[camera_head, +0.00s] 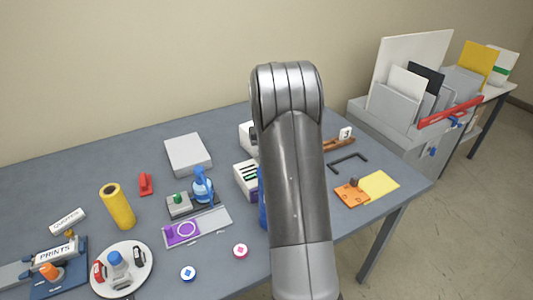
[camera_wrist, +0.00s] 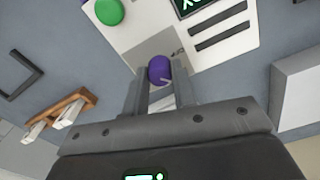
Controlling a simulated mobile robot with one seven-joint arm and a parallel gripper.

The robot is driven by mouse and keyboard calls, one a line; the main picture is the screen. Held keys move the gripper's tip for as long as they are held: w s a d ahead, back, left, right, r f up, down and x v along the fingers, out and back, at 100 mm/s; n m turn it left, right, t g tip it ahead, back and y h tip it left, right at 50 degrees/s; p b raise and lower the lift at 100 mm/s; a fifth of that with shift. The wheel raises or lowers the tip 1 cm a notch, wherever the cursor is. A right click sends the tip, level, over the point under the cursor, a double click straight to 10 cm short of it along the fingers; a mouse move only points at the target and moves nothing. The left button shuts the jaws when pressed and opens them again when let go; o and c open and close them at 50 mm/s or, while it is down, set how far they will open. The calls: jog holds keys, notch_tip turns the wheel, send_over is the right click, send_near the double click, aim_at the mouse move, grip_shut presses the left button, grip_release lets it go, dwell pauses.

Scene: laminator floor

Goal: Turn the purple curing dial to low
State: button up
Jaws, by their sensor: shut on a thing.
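The purple curing dial (camera_wrist: 159,68) is a round knob on the grey lower corner of a white panel (camera_wrist: 222,55) in the wrist view. My gripper (camera_wrist: 161,82) has a finger on each side of the dial and is shut on it. A pale line shows on the dial's near part. A small dark mark lies on the panel just beyond it, too small to read.
The panel also carries a green round button (camera_wrist: 109,11), a dark screen and two dark slots. A brown rack (camera_wrist: 68,103) and a black bracket (camera_wrist: 20,74) lie to the left. In the head view, a white box with dark slots (camera_head: 247,178) stands beside my arm.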

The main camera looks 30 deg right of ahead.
dwell(0.4)
jog(key=o, duration=1)
jog(key=shift+r, duration=0.1)
notch_tip(320, 180, up, 11)
jog(key=shift+f, duration=0.2)
